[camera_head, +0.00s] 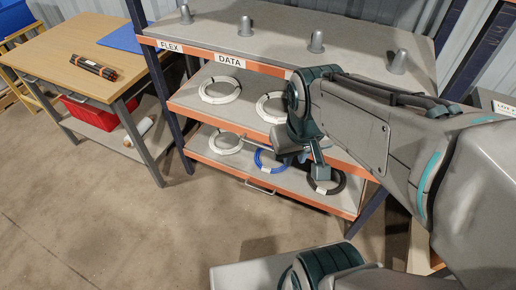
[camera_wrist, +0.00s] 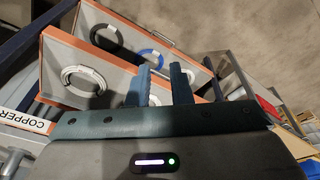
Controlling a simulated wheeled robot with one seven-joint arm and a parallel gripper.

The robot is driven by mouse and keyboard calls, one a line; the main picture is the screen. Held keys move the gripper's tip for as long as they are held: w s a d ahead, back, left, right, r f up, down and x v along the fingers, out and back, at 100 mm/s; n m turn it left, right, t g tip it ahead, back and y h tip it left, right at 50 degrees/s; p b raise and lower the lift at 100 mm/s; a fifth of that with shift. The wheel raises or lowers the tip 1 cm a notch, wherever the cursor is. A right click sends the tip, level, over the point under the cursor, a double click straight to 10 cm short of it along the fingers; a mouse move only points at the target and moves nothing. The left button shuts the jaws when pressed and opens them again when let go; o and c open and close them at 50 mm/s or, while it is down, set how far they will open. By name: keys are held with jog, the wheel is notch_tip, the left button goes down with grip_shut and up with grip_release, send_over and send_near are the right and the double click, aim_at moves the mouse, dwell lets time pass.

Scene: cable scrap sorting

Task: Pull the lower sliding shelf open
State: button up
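The lower sliding shelf (camera_head: 215,160) is a grey board with an orange front edge and a metal bar handle (camera_head: 260,188) on that edge. On it lie a white coil (camera_head: 226,143), a blue coil (camera_head: 271,161) and a black coil (camera_head: 327,181). In the wrist view the lower shelf is at the top, with the blue coil (camera_wrist: 151,57) near my fingers. My gripper (camera_head: 320,170) is above the right part of this shelf, to the right of the handle. In the wrist view its two fingers (camera_wrist: 162,78) stand apart with nothing seen between them.
The shelf above (camera_head: 185,101) holds white coils (camera_head: 220,90) and has an orange edge close to my arm. Blue rack posts (camera_head: 174,125) flank the shelves. A workbench (camera_head: 65,50) with a red bin (camera_head: 90,112) stands left. The floor in front (camera_head: 150,225) is clear.

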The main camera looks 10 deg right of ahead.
jog(key=w+f+n+g+h+b, duration=0.1)
jog(key=w+f+n+h+b, duration=0.15)
jog(key=f, duration=0.45)
jog(key=w+d+f+n+g+h+b, duration=0.1)
jog(key=w+f+n+g+b, duration=0.1)
jog(key=w+f+n+b, duration=0.3)
jog(key=w+f+n+g+h+b, duration=0.1)
jog(key=w+f+n+b, duration=0.15)
jog(key=f, duration=0.55)
jog(key=m+t+h+b, duration=0.7)
jog(key=m+t+b, duration=1.35)
jog(key=m, duration=1.55)
send_near(259, 190)
jog(key=w+d+r+b, duration=0.1)
jog(key=w+b, duration=0.1)
jog(key=w, duration=0.1)
jog(key=w+d+r+g+b, duration=0.1)
jog(key=w+d+b, duration=0.1)
jog(key=w+d+r+g+b, duration=0.1)
jog(key=w+d+b, duration=0.1)
jog(key=w, duration=0.1)
jog(key=shift+w+g, duration=0.25)
jog(key=shift+w, duration=0.05)
grip_shut()
